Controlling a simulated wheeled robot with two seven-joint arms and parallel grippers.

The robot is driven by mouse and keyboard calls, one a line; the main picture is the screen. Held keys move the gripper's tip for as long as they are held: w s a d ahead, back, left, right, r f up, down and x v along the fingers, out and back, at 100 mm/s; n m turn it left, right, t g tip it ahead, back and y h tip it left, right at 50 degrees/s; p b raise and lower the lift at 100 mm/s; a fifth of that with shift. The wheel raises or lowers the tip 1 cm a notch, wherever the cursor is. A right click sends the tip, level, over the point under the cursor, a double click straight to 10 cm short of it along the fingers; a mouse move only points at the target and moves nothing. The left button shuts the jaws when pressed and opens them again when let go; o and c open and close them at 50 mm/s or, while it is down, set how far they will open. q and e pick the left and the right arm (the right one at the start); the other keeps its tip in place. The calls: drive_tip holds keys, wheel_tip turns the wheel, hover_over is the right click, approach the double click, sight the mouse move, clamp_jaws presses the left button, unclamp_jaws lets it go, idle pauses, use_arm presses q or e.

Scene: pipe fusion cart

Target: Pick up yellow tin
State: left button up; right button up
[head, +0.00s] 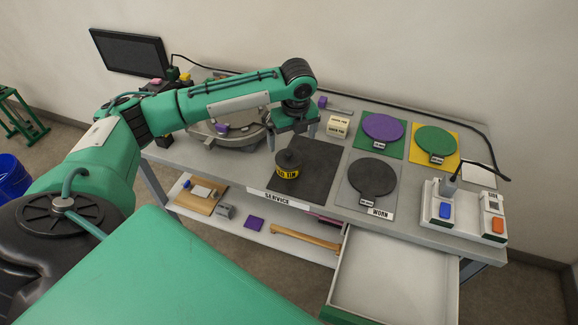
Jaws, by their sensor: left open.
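The yellow tin (288,172) stands upright on a dark grey mat on the bench; it has a dark body and knobbed top and a yellow band with black lettering. My left gripper (294,139) points down just behind the tin in the head view, with its fingers apart and nothing seen between them. The gap in height between the gripper and the tin is hard to judge. My right gripper is not in view.
Purple (383,127), green (436,139) and black (373,177) discs lie on square mats to the right. Cream blocks (338,126) stand behind. A switch box (464,209) sits at the right end. An open, empty drawer (392,275) juts out in front.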

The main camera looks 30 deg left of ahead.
sight(289, 159)
use_arm(q)
drive_tip(key=f, duration=0.4)
drive_tip(key=f+p, duration=0.1)
drive_tip(key=f, duration=0.1)
drive_tip(key=shift+w+a, duration=0.2)
drive_tip(key=shift+a, duration=0.1)
drive_tip(key=shift+a+f, duration=0.1)
drive_tip(key=shift+f, duration=0.15)
drive_tip(key=f+p, duration=0.2)
drive_tip(key=f, duration=0.1)
drive_tip(key=shift+w+a+f, duration=0.15)
drive_tip(key=shift+a+f, duration=0.15)
drive_tip(key=shift+a, duration=0.1)
drive_tip(key=shift+f, duration=0.45)
drive_tip(key=c, duration=1.1)
